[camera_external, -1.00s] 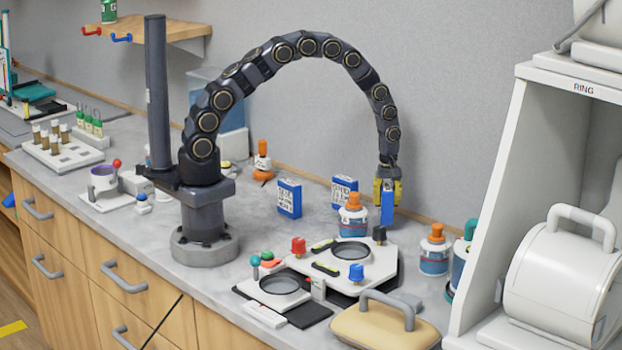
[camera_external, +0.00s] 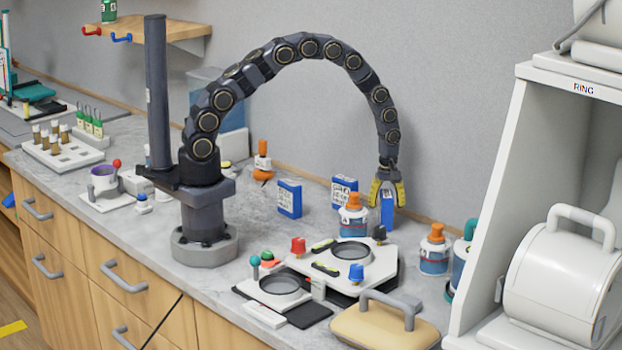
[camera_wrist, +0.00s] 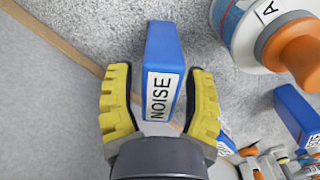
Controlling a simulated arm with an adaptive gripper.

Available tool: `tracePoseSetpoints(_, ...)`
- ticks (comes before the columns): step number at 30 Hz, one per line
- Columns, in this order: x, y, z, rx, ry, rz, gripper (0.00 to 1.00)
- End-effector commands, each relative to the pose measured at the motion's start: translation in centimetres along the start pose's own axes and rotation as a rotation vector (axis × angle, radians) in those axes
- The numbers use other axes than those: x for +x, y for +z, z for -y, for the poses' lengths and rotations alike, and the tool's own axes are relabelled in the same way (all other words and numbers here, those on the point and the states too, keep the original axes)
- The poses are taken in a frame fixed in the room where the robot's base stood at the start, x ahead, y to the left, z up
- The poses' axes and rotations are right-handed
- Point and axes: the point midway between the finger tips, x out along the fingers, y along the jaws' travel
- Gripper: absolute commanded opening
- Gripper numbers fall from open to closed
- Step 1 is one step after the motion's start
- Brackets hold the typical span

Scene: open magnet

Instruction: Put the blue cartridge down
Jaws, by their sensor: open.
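The blue cartridge (camera_external: 387,208) stands upright on the grey counter near the back wall, in the external view. In the wrist view the blue cartridge (camera_wrist: 163,72) has a white label reading NOISE. My gripper (camera_external: 387,197) is open around it, with the yellow fingers spread. In the wrist view my gripper (camera_wrist: 160,95) has one finger on each side of the cartridge, with a gap showing at both sides. The cartridge's base is partly hidden in the external view.
Two other blue boxes stand to the left, one nearer (camera_external: 289,199) and one at the wall (camera_external: 343,188). An orange-capped bottle (camera_external: 352,222) is close by, another (camera_external: 434,255) to the right. A white device (camera_external: 330,277) sits in front.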

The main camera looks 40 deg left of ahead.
Motion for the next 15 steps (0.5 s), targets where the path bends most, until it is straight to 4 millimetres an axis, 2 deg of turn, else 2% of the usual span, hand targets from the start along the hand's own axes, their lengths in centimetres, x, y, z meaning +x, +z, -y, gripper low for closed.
tracePoseSetpoints(9,-6.7,-0.1,-0.1,-0.002,0.006,-0.002,0.52)
tracePoseSetpoints(15,-9.9,-0.1,-0.1,-0.001,0.004,-0.002,0.52)
